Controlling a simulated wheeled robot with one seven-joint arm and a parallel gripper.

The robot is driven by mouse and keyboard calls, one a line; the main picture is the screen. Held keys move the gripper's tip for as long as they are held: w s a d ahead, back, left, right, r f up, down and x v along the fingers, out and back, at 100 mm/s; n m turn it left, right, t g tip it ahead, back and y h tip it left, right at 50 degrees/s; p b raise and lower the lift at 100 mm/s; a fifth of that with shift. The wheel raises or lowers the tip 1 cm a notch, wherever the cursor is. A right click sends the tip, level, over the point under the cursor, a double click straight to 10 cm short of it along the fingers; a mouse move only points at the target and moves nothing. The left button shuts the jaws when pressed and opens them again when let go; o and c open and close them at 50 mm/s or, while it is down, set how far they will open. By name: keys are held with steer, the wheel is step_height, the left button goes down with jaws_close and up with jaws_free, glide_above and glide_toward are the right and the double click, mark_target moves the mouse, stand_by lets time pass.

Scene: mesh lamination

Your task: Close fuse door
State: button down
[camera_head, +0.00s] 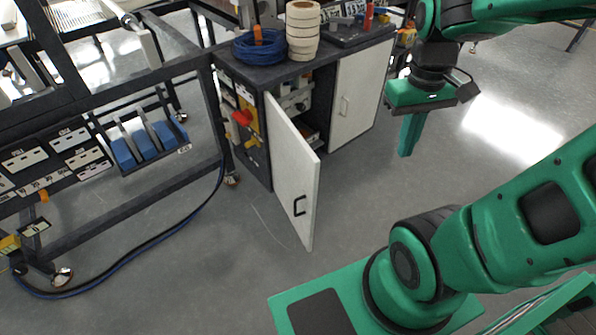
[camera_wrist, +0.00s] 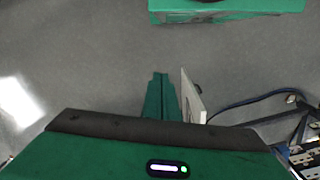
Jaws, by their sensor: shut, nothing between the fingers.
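The fuse door (camera_head: 292,172) is a white panel with a black handle (camera_head: 299,206). It is hinged at the left part of a dark cabinet (camera_head: 262,85) and stands swung open toward me. My gripper (camera_head: 408,145) is shut and empty, pointing down, in the air to the right of the door and apart from it in the head view. In the wrist view the gripper fingers (camera_wrist: 161,92) are together, and the pale edge of the door (camera_wrist: 189,95) shows just right of them. The cabinet's inside is partly hidden behind the door.
A second white door (camera_head: 358,95) on the cabinet's right is closed. Blue cable (camera_head: 258,50) and tape rolls (camera_head: 303,30) lie on the cabinet top. A dark frame with blue bins (camera_head: 145,143) stands at left, with a cable (camera_head: 130,250) along the floor. Floor right of the door is clear.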

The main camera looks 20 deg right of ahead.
steer(key=w+a+f+n+h, duration=0.1)
steer(key=w+a+f+n, duration=0.6)
steer(key=w+a+n, duration=0.35)
steer(key=w+a+f+n+h, duration=0.1)
steer(key=w+a+f+n, duration=0.6)
steer(key=w+a+n, duration=0.3)
glide_above(299, 171)
steer(key=s+a, duration=0.2)
steer(key=s, duration=0.3)
steer(key=shift+t, duration=0.3)
steer(key=shift+a+x, duration=0.3)
steer(key=shift+x, duration=1.3)
steer(key=shift+a+x, duration=0.3)
steer(key=shift+x, duration=1.3)
steer(key=shift+a+x, duration=0.3)
steer(key=shift+x, duration=1.25)
steer(key=shift+w+f, duration=0.1)
steer(key=shift+f, duration=0.1)
